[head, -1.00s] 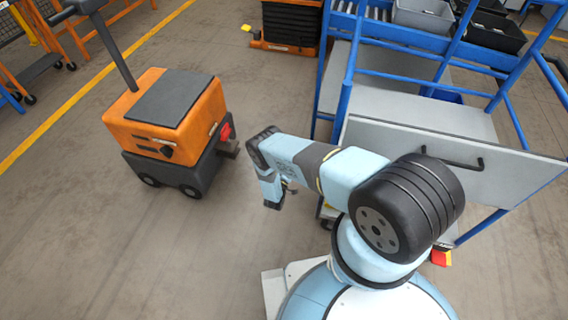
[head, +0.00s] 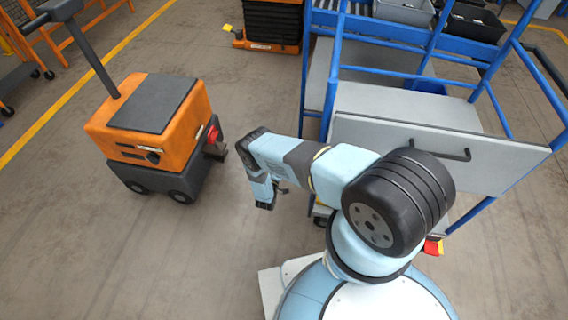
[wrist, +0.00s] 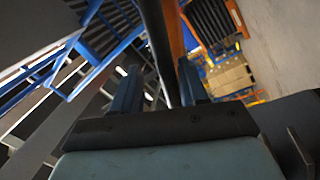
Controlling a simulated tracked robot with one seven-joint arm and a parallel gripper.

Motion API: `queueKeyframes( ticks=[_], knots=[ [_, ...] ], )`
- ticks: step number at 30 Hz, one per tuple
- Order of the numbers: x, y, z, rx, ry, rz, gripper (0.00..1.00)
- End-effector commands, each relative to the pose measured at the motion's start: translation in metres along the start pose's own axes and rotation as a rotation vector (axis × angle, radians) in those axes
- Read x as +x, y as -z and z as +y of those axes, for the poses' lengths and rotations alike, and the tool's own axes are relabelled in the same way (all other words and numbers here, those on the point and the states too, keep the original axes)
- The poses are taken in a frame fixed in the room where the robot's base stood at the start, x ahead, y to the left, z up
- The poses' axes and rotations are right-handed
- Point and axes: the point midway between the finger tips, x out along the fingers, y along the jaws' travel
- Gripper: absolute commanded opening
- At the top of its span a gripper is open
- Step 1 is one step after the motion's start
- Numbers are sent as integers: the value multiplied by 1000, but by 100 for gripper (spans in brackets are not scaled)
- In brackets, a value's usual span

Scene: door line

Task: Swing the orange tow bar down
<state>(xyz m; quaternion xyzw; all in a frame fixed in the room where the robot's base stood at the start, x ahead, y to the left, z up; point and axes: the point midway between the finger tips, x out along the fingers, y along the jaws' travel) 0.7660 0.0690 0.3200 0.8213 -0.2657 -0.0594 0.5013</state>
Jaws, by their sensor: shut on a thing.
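My gripper (head: 266,204) hangs low in the head view, left of the blue-framed trolley. In the wrist view its two fingers (wrist: 160,88) stand on either side of a long bar, taken as the tow bar (wrist: 174,30). The bar looks dark on its near side, with an orange strip along its right edge, and runs away up the picture. My gripper is shut on it. In the head view I cannot make out the tow bar; my arm hides that area.
The blue-framed trolley (head: 420,137) with grey panels stands close on the right of my arm. An orange and dark-grey tug (head: 150,125) with an upright handle stands at the left, its rear hitch (head: 216,148) facing my gripper. Open floor (head: 110,260) lies at the front left.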

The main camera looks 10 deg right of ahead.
Motion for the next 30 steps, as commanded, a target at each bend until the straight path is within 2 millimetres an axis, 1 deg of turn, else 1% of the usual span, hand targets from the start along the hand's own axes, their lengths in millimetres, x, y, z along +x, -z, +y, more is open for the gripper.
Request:
queueKeyframes(
  ticks=[10,14,17,21,30],
  knots=[
    [1,0,1,1,-3,0,37],
    [2,3,5,2,-3,0,37],
    [3,7,13,1,-3,0,37],
    [4,16,29,1,-3,1,37],
    [-16,18,70,-3,0,-1,37]
  ],
)
